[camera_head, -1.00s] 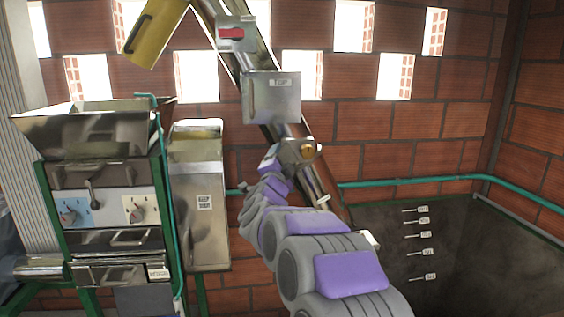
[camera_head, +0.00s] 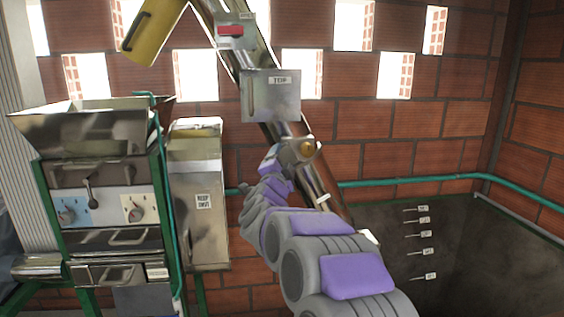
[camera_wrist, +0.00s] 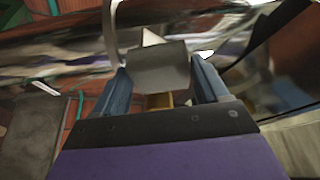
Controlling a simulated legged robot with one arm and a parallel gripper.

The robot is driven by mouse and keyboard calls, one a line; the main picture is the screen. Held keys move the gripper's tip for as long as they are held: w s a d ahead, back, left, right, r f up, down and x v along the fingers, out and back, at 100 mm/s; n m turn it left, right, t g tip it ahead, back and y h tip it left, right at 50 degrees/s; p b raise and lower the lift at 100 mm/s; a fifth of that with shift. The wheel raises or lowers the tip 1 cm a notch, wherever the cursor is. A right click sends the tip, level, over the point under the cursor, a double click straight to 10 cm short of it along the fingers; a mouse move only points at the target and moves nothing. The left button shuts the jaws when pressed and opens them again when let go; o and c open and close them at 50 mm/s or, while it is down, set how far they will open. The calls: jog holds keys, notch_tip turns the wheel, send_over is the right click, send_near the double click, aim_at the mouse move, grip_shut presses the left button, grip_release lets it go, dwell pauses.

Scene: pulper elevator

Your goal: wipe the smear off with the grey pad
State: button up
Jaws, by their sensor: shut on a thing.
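In the wrist view my gripper (camera_wrist: 160,72) has its two blue fingers on either side of a grey, flat-faced block, which looks like the grey pad (camera_wrist: 157,62). The fingers are closed on it. Beyond the pad is a shiny, blurred metal surface (camera_wrist: 60,40); whether the pad touches it I cannot tell. In the head view my gripper (camera_head: 270,160) is small, close to the lower part of the slanting metal elevator (camera_head: 235,62), and the pad cannot be made out there. I cannot pick out the smear in either view.
A metal hopper machine (camera_head: 103,172) with dials stands at left, beside a tall metal cabinet (camera_head: 203,215). A labelled box (camera_head: 270,97) sits on the elevator above my gripper. A dark pit or bin (camera_head: 480,255) with several labelled pegs is at right.

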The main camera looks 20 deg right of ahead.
jog(key=shift+r+p, duration=0.85)
jog(key=shift+r, duration=0.4)
jog(key=shift+f+b, duration=0.55)
jog(key=shift+f, duration=0.15)
jog(key=shift+s, duration=0.15)
jog(key=s, duration=0.2)
jog(key=s+a+b, duration=0.1)
jog(key=s, duration=0.1)
jog(key=shift+s+a, duration=0.2)
jog(key=shift+s, duration=0.15)
jog(key=shift+w, duration=0.15)
